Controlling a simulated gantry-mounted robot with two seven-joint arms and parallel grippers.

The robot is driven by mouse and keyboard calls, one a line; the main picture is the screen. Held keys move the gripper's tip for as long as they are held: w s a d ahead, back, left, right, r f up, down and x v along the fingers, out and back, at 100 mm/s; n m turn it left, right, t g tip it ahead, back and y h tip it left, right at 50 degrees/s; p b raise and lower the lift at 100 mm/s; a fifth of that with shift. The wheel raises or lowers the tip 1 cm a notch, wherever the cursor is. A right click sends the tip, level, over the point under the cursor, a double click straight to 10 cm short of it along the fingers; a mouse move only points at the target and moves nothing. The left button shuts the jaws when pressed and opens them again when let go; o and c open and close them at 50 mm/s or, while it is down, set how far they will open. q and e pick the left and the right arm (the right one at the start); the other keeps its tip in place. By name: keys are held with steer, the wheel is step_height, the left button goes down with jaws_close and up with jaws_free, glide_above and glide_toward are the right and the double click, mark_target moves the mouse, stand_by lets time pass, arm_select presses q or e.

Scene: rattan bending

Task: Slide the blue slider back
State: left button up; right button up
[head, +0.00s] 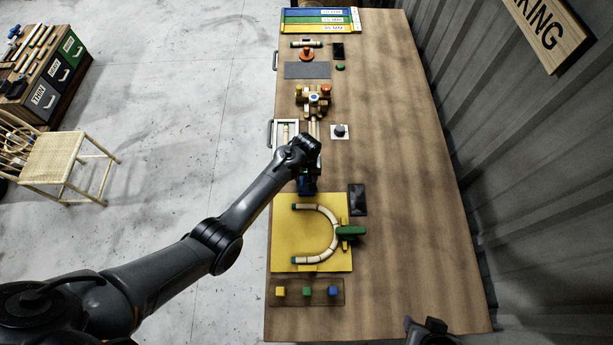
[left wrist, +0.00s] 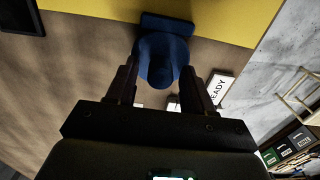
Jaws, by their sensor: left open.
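The blue slider (head: 307,186) is at the far edge of the yellow board (head: 283,238), partly hidden under my left gripper (head: 307,172) in the head view. In the left wrist view the slider (left wrist: 158,62) shows as a rounded blue knob with a flat blue block behind it, against the yellow board (left wrist: 215,18). My left gripper (left wrist: 160,88) is open, its fingers on either side of the knob, with gaps visible. A dark part of my right arm (head: 430,330) shows at the bottom edge; its fingers cannot be made out.
A curved rattan piece (head: 333,220) lies on the board with a green block (head: 352,231) at its bend. A dark pad (head: 357,199) is beside the board. A tray (head: 335,291) with yellow, green and blue cubes is nearer. The table's right side is clear.

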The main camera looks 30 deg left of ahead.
arm_select(q)
steer(key=shift+r, duration=0.15)
steer(key=shift+r, duration=0.35)
step_height(320, 180, up, 8)
steer(key=shift+r+p, duration=0.25)
steer(key=shift+p, duration=0.15)
steer(key=shift+r, duration=0.7)
